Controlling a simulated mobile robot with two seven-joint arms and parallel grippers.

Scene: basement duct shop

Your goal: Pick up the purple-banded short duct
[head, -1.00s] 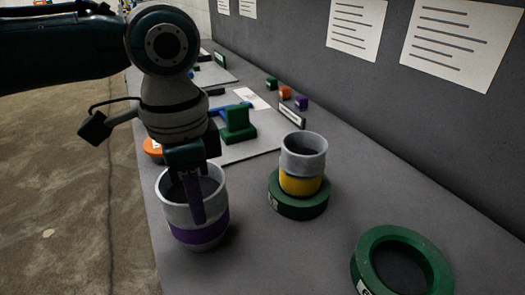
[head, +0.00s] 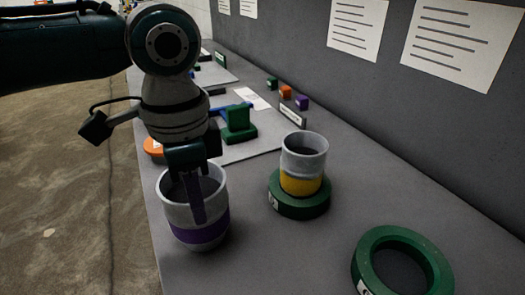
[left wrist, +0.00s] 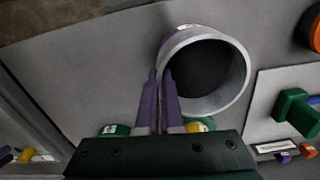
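The purple-banded short duct (head: 198,233) is a grey open cylinder standing upright on the bench near its left edge. In the left wrist view its round rim (left wrist: 241,80) faces the camera. My left gripper (head: 198,210) points down at the duct, with one finger in front of its near wall. In the left wrist view the two fingers (left wrist: 160,75) are close together, one on each side of the duct's wall, and look shut on it. The other finger is mostly hidden in the head view. My right gripper is in neither view.
A yellow-banded duct (head: 302,183) stands on a green ring (head: 300,207) to the right. An empty green ring (head: 437,262) lies at front right. A green block (head: 238,124) and an orange item (head: 152,147) are behind. The bench between duct and rings is clear.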

